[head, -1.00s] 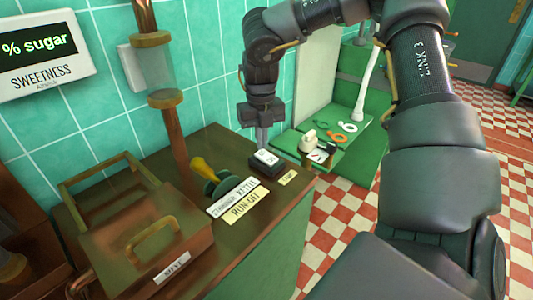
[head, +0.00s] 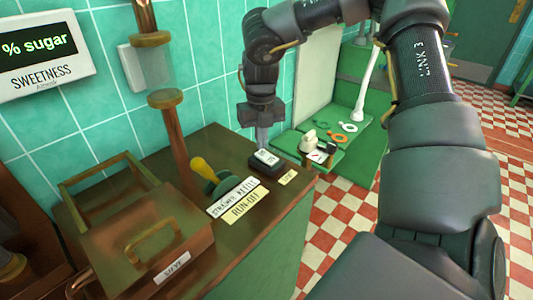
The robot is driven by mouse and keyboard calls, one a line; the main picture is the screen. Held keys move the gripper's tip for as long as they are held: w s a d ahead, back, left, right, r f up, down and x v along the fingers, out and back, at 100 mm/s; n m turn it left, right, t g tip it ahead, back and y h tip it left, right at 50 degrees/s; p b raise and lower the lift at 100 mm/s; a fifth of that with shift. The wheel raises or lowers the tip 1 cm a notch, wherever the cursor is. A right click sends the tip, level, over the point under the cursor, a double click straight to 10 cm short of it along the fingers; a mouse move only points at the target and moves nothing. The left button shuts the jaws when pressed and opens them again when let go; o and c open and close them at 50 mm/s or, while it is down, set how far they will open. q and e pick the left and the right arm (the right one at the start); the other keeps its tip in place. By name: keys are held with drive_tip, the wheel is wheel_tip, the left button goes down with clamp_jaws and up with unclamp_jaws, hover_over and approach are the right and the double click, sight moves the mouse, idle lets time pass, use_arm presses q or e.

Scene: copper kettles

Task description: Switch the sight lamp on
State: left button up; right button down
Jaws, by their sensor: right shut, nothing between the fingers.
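A small black switch box with a white rocker (head: 266,158) sits on the bench top, beside a small label (head: 288,177) too blurred to read surely. My right gripper (head: 264,143) points down, shut and empty, with its fingertips just above or behind the switch. I cannot tell whether they touch it. A clear sight glass (head: 158,68) stands in a copper pipe at the back. A pale panel (head: 131,68) is on the wall behind it; no clear glow shows there. My left gripper is not in view.
A copper box with handles (head: 160,235) fills the front left. A green stand (head: 320,150) with small tools is at the right. A sweetness display (head: 42,50) hangs on the wall.

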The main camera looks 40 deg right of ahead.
sight(262, 153)
idle(0.6)
drive_tip(key=shift+f+b, duration=0.85)
drive_tip(key=shift+f, duration=0.15)
idle(0.3)
drive_tip(key=shift+r, duration=0.1)
drive_tip(key=shift+r+p, duration=2.35)
drive_tip(key=shift+r, duration=1.15)
